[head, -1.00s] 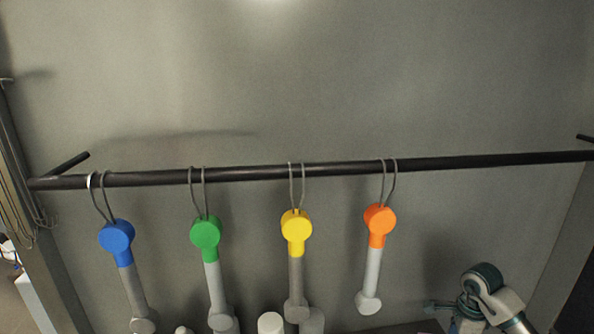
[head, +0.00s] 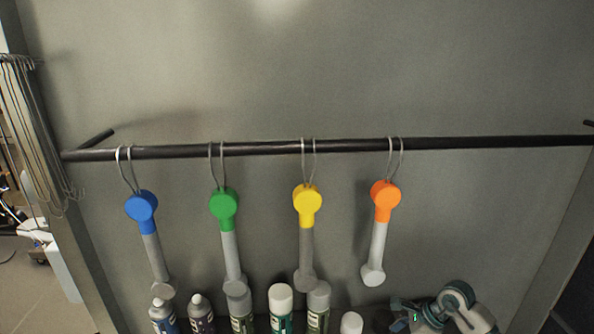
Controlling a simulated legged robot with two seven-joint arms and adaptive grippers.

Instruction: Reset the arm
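My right arm shows at the lower right of the head view, white and teal. Its gripper (head: 402,314) is at the bottom edge, below and to the right of the hanging orange-topped tool, apart from it. It is small and partly cut off, so I cannot tell whether its fingers are open or shut. My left arm and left gripper are not in view.
A dark rail (head: 465,143) crosses the grey wall. Blue (head: 141,205), green (head: 223,202), yellow (head: 307,199) and orange (head: 385,194) topped tools hang from it by loops. Several bottles (head: 281,308) stand below. Wire loops (head: 35,130) hang at left.

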